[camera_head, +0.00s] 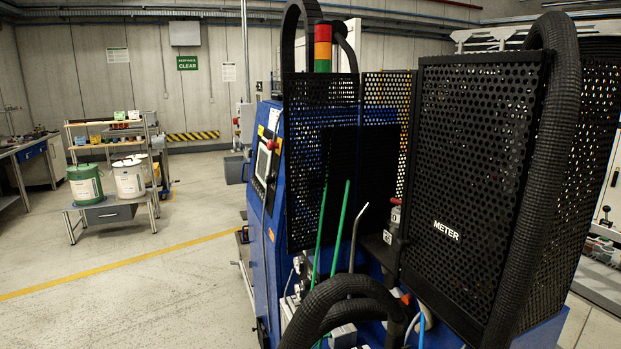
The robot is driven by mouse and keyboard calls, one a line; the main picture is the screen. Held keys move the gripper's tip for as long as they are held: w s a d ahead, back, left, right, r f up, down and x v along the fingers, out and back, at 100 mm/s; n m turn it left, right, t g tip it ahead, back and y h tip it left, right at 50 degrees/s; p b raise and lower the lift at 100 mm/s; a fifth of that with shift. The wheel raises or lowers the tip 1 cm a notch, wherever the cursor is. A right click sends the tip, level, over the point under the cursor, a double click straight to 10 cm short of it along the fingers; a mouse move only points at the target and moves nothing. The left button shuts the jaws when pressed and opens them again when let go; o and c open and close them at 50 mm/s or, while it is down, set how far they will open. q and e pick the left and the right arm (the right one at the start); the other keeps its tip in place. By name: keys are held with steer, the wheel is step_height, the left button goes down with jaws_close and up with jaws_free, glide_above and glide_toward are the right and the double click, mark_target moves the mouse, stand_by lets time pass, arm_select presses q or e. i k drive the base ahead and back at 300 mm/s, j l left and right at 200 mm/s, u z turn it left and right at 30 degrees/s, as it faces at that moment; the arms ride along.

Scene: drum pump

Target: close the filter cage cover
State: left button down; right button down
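A black perforated cage stands on the blue machine (262,215). Its right-hand panel, marked METER (470,160), is upright and large in the foreground. A second perforated panel (318,110) stands upright at the left, with a dark gap between the two. No panel is labelled as the filter cage cover, so I cannot tell which one it is. Green rods (342,228) and a grey bent rod (354,235) show in front of the gap. Neither of my grippers is in view.
Thick black ribbed hoses arch at the right (550,180) and at the bottom (335,300). A control screen (263,163) is on the machine's left side. A shelf cart (110,213) with buckets stands far left. The floor between is clear.

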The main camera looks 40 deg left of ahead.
mark_target(321, 110)
steer(key=k+z, duration=0.2)
steer(key=z, duration=0.25)
steer(key=k+l+z, duration=0.1)
steer(key=z, duration=0.35)
steer(key=j+z, duration=0.2)
steer(key=j, duration=0.35)
steer(key=k+j+z, duration=0.2)
steer(key=j, duration=0.3)
steer(key=j+z, duration=0.2)
steer(key=j, duration=0.35)
steer(key=k+j, duration=0.1)
steer(key=j, duration=0.4)
steer(key=k+j, duration=0.1)
steer(key=j, duration=0.35)
steer(key=k+j, duration=0.1)
steer(key=j, duration=0.4)
steer(key=k+j, duration=0.1)
steer(key=j, duration=0.4)
steer(key=k+j, duration=0.1)
steer(key=j, duration=0.4)
